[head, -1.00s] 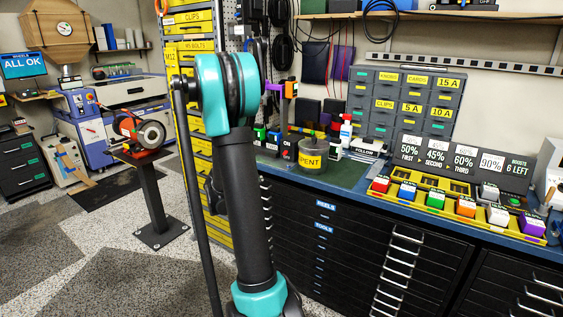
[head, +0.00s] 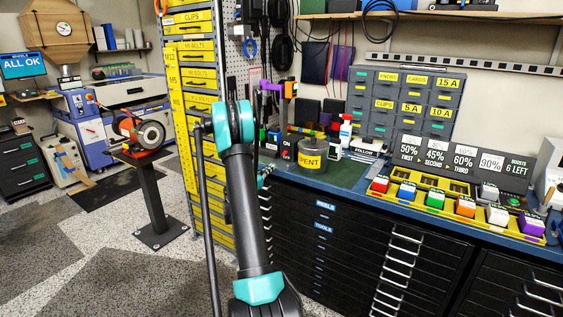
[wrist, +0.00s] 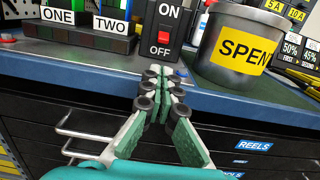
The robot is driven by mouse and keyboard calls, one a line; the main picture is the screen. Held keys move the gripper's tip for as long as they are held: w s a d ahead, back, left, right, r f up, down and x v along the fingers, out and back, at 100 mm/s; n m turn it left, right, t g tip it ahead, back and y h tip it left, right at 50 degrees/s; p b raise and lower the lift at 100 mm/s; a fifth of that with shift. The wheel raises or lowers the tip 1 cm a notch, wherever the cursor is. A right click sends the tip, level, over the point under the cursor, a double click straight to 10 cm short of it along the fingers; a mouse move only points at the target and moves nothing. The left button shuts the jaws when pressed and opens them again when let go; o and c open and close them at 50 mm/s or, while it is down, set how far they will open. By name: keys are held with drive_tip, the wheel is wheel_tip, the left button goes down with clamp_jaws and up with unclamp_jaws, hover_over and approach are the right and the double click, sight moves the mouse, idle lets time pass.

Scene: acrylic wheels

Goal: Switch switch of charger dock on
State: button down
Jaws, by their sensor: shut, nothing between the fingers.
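The switch (wrist: 163,32) is a black block with a red rocker, marked ON at the top and OFF below. It stands near the bench's front edge and also shows in the head view (head: 287,152). I cannot tell which way the rocker is set. The charger dock's bays, labelled ONE and TWO (wrist: 85,22), are to its left in the wrist view, with green parts. My gripper (wrist: 165,74) is shut and empty, its tips in front of and below the switch at the bench edge, apart from it. In the head view my arm partly hides the gripper.
A grey tin labelled SPENT (wrist: 238,42) stands close right of the switch. The blue bench edge (wrist: 60,72) and black drawers with protruding handles (head: 395,262) lie below. A white bottle (head: 346,130) and a yellow tray of coloured blocks (head: 400,203) are further right.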

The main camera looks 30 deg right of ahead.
sight(282, 164)
drive_tip(key=shift+d, duration=0.1)
drive_tip(key=x, duration=1)
drive_tip(key=shift+s+a+r+g+y, duration=0.15)
drive_tip(key=shift+a+r+g+y, duration=0.25)
drive_tip(key=shift+y, duration=0.4)
idle(0.4)
drive_tip(key=shift+s+r+g+y, duration=0.1)
drive_tip(key=shift+r+g+y, duration=0.4)
drive_tip(key=shift+y, duration=0.4)
drive_tip(key=r+y, duration=0.1)
drive_tip(key=g+y, duration=0.1)
drive_tip(key=y, duration=0.1)
drive_tip(key=shift+a+r, duration=0.1)
drive_tip(key=shift+r, duration=0.35)
drive_tip(key=shift+r, duration=0.65)
